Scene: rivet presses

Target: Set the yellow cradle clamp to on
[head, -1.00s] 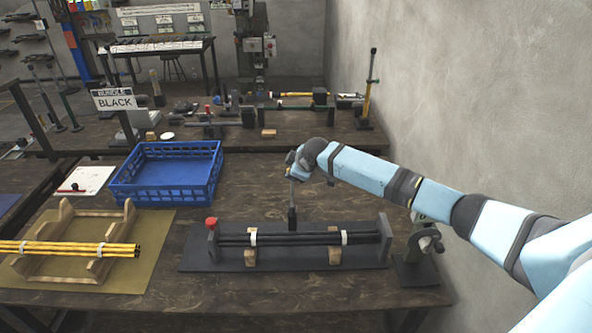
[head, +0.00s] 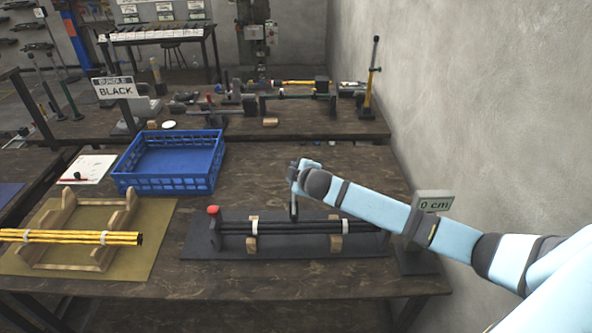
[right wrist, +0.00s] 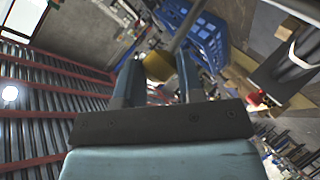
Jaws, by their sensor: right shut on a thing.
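The yellow rod bundle (head: 70,236) lies across a wooden cradle (head: 62,217) on an olive mat at the front left. I cannot make out a separate clamp on this cradle. My right gripper (head: 294,183) is over the back edge of the dark cradle base (head: 205,240), well right of the yellow rods. In the right wrist view it (right wrist: 158,72) is shut on a yellow piece (right wrist: 158,66) with a grey rod sticking out. My left gripper is not in view.
Black rods (head: 290,227) lie in the dark cradle, with a red knob (head: 213,210) at its left end. A blue crate (head: 168,184) stands behind. An upright yellow-and-black lever (head: 371,80) stands on the rear table.

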